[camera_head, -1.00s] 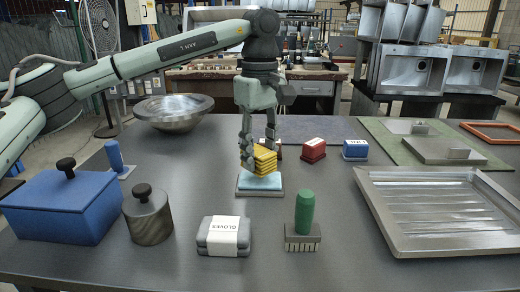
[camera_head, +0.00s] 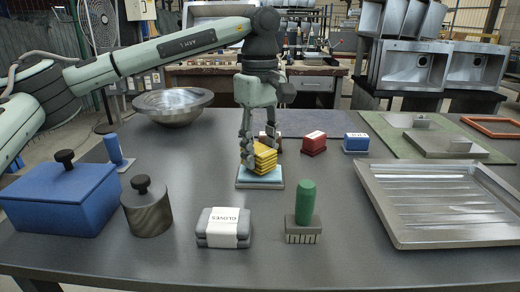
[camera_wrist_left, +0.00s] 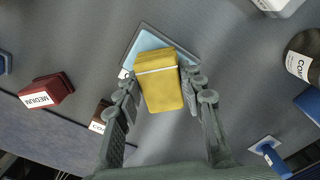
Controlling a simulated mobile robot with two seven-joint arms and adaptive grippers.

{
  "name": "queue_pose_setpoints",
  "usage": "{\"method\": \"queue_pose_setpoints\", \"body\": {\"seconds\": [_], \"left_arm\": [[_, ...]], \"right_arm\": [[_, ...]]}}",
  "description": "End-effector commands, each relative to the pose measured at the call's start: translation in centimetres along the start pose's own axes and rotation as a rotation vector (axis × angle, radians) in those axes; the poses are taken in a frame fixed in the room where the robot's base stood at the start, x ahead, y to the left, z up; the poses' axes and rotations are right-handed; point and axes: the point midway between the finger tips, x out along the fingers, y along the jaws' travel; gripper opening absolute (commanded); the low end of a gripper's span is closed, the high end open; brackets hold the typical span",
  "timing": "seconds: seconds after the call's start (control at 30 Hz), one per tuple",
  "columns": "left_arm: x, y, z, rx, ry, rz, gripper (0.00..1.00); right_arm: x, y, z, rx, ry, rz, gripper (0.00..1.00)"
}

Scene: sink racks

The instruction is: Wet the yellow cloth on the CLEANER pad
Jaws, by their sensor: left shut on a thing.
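The yellow cloth (camera_head: 264,158) is a folded block, held between the fingers of my left gripper (camera_head: 248,160). In the left wrist view the cloth (camera_wrist_left: 159,84) sits between both fingers of the left gripper (camera_wrist_left: 160,88), with a pale band across it. The light-blue pad (camera_head: 260,177) on its grey base is directly under the cloth; it also shows in the left wrist view (camera_wrist_left: 148,42). The cloth appears at or very near the pad surface; I cannot tell whether they touch. The pad's label is mostly hidden. My right gripper is not in view.
Red (camera_head: 314,143) and blue (camera_head: 355,143) labelled blocks stand behind right. A green-handled brush (camera_head: 304,215) and a gloves pack (camera_head: 224,228) stand in front. A blue box (camera_head: 62,200) and a round lidded pot (camera_head: 147,209) are left, a metal tray (camera_head: 440,243) right.

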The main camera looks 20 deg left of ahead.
Motion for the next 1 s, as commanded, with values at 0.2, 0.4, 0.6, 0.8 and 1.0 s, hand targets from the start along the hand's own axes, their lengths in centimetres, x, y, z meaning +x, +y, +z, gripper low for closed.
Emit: {"method": "queue_pose_setpoints", "body": {"seconds": [0.2,0.4,0.6,0.8,1.0], "left_arm": [[0.1,0.0,0.0,0.0,0.0,0.0,0.16],[0.4,0.0,0.0,0.0,0.0,0.0,0.16],[0.6,0.0,0.0,0.0,0.0,0.0,0.16],[0.9,0.0,0.0,0.0,0.0,0.0,0.16],[1.0,0.0,0.0,0.0,0.0,0.001,0.16]], "right_arm": [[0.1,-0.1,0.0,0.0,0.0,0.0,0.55],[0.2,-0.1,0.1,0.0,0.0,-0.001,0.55],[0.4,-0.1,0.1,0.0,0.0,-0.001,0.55],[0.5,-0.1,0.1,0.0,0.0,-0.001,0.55],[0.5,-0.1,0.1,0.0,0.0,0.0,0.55]]}}
